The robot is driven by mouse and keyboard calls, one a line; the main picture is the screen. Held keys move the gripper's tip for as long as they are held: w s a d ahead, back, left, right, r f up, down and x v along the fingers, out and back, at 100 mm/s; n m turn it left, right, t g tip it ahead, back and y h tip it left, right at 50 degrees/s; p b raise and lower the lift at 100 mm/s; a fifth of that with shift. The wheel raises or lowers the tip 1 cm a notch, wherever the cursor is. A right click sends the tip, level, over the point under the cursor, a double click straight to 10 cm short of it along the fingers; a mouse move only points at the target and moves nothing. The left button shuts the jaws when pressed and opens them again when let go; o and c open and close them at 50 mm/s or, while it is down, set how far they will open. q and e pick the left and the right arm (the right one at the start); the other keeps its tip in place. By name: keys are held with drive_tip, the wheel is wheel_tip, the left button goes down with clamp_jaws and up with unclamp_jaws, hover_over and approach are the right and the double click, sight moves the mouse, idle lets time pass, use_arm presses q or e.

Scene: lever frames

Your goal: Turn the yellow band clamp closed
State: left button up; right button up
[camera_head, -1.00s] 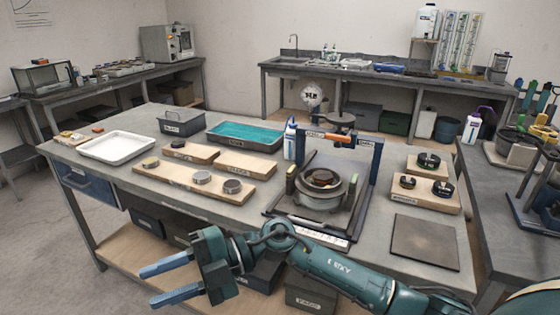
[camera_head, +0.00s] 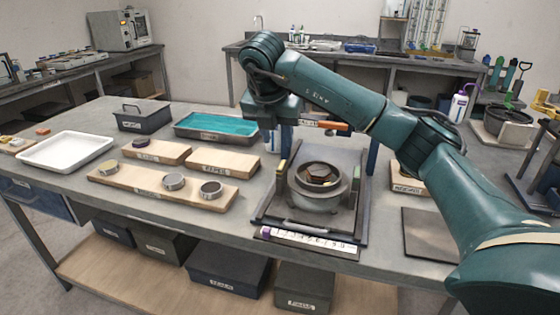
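A round grey metal vessel (camera_head: 316,197) with a brown centre (camera_head: 318,174) sits in a dark-based fixture on the table. A small upright yellow piece (camera_head: 281,170) stands at the vessel's left side. It looks like part of the yellow band clamp, but I cannot make out the whole band or its position. My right gripper (camera_head: 270,118) hangs behind and above the fixture, left of its orange handle (camera_head: 325,125). Its fingers are not clearly visible, so its opening is unclear. It appears apart from the yellow piece. My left gripper is out of view.
My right arm crosses over the fixture's right side and hides part of its blue frame (camera_head: 372,155). A ruler-like strip (camera_head: 308,242) lies at the front. Wooden boards (camera_head: 162,188), a teal tray (camera_head: 220,128) and a white tray (camera_head: 66,150) stand left. A flat dark plate (camera_head: 430,235) lies right.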

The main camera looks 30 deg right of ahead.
sight(282, 164)
drive_tip(key=x, duration=0.9)
drive_tip(key=shift+w+f, duration=0.1)
drive_tip(key=shift+f, duration=0.25)
drive_tip(key=shift+c, duration=0.2)
clamp_jaws()
